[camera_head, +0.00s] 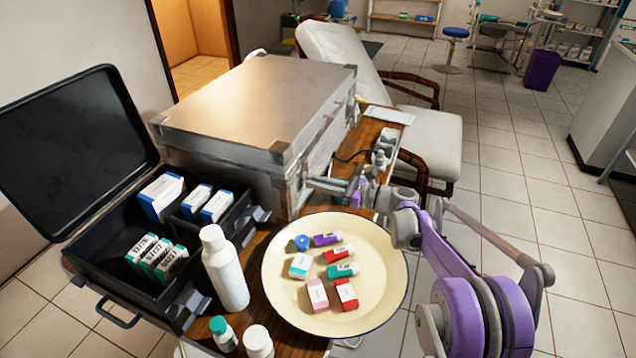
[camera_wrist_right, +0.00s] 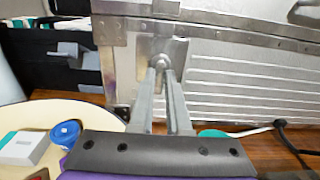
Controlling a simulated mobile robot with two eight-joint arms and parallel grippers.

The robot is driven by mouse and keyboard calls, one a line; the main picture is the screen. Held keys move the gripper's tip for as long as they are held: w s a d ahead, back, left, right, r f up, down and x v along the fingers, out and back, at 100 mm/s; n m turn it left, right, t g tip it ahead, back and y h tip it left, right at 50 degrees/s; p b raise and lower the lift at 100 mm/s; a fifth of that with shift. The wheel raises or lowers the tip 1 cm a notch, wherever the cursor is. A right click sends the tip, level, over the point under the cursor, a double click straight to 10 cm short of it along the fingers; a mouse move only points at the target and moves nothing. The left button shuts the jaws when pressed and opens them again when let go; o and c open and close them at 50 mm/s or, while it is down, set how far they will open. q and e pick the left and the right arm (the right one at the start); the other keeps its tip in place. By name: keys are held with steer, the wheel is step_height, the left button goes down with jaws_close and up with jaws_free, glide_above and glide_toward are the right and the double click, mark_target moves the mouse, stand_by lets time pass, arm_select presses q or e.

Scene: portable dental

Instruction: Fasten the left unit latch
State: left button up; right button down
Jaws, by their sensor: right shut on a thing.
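The unit is a silver metal case (camera_head: 255,100) with its lid down, standing on the wooden table; its ribbed front shows in the right wrist view (camera_wrist_right: 235,75). The left unit latch (camera_wrist_right: 163,50) is a small metal piece on the case's front, near its left corner, just below the lid seam. My right gripper (camera_head: 314,184) reaches in from the right to that corner. In the right wrist view its fingers (camera_wrist_right: 163,76) are close together on the latch's knob, which they partly hide. My left gripper is not in view.
A cream plate (camera_head: 285,297) with small boxes and bottles lies just below my right arm. An open black case (camera_head: 112,268) with boxes and a white bottle (camera_head: 225,268) stand at left. A cable (camera_wrist_right: 290,148) lies on the table at right.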

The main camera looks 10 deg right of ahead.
steer(key=shift+n, duration=0.3)
steer(key=shift+w+d+r+n+p, duration=0.15)
steer(key=shift+n+p, duration=0.75)
steer(key=shift+n, duration=1.95)
steer(key=shift+w+d+r+n+p, duration=0.15)
steer(key=shift+n+p, duration=0.8)
steer(key=shift+n, duration=1.95)
steer(key=shift+w+r+n+p, duration=0.15)
steer(key=shift+n+p, duration=0.75)
steer(key=shift+n, duration=1.95)
steer(key=c, duration=0.9)
jaws_free()
